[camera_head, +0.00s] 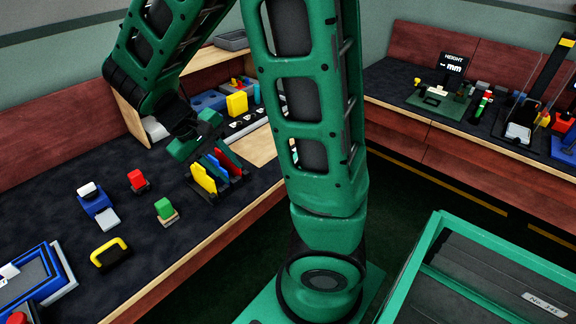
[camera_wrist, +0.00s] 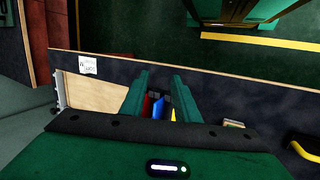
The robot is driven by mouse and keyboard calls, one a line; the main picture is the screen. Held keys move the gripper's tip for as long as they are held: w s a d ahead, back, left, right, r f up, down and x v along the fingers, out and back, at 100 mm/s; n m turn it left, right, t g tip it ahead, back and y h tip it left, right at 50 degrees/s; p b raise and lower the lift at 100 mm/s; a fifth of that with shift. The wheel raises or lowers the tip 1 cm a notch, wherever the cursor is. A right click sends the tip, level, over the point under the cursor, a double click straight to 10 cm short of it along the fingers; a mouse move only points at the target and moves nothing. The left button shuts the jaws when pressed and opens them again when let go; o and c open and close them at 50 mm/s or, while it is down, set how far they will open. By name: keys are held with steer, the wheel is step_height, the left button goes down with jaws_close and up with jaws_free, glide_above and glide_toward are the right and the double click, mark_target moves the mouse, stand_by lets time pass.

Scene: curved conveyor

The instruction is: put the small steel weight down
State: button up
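My gripper (camera_head: 196,150) hangs over the left bench, above the back end of a rack of upright coloured plates (camera_head: 216,172). In the wrist view, the two green fingers of my gripper (camera_wrist: 160,82) stand apart. Red, blue (camera_wrist: 158,106) and yellow plates show between and below them. I see nothing clamped between the fingers. I cannot make out the small steel weight in either view; the arm and gripper hide part of the bench.
On the bench stand a red block (camera_head: 137,180), a green block (camera_head: 164,209), a blue device with a white pad (camera_head: 95,203) and a yellow handle (camera_head: 109,254). A blue tray (camera_head: 62,268) lies front left. Dark bench top between them is bare.

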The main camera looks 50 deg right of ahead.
steer(key=s+d+r+m+t+y, duration=0.1)
steer(key=s+d+r+m+y, duration=0.1)
steer(key=s, duration=0.6)
steer(key=s+d+r+m+t+y, duration=0.1)
steer(key=s+d+r+m+y, duration=0.1)
steer(key=s, duration=0.6)
steer(key=shift+s+d+r+m+y, duration=0.2)
steer(key=shift+d+r+m+y, duration=0.2)
steer(key=shift+d+r+m, duration=0.3)
steer(key=shift+d, duration=0.1)
